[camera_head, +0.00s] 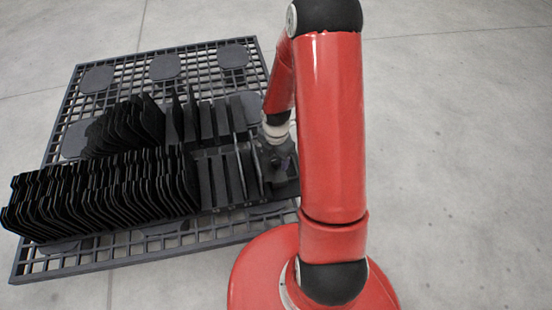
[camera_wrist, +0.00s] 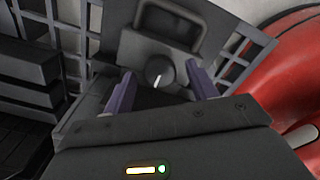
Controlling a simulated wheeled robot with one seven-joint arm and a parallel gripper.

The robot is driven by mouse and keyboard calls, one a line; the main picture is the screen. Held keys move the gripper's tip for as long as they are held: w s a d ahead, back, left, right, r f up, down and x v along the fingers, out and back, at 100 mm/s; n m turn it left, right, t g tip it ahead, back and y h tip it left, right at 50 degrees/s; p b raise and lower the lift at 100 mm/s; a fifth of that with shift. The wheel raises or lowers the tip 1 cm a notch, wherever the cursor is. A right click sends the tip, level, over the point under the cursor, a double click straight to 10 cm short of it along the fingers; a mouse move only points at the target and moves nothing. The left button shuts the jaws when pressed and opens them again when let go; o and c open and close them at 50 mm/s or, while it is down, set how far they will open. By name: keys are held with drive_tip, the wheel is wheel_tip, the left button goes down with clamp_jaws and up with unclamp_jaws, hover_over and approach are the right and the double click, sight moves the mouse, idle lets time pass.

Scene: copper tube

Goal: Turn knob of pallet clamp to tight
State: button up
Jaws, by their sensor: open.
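The knob (camera_wrist: 160,71) of the pallet clamp is round and dark with a white pointer mark, seen near the middle of the wrist view. It sits on a grey clamp block (camera_wrist: 135,50) with a handle-shaped loop (camera_wrist: 172,22) behind it. My gripper (camera_wrist: 160,82) is open, with one purple-grey finger on each side of the knob in the picture. I cannot tell whether the fingers touch it. In the head view my gripper (camera_head: 278,158) is at the right end of the rack on the pallet, and the knob is hidden there.
A dark grid pallet (camera_head: 60,262) lies on a grey concrete floor (camera_head: 450,150). Rows of black plates (camera_head: 100,195) fill its left and middle, with upright dividers (camera_head: 215,180) next to my gripper. The floor to the right is clear.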

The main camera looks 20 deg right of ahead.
drive_tip(key=shift+f, duration=0.1)
drive_tip(key=c, duration=1)
drive_tip(key=m, duration=0.9)
drive_tip(key=shift+w, duration=0.1)
drive_tip(key=m, duration=0.4)
drive_tip(key=shift+b, duration=0.3)
drive_tip(key=shift+m, duration=1.9)
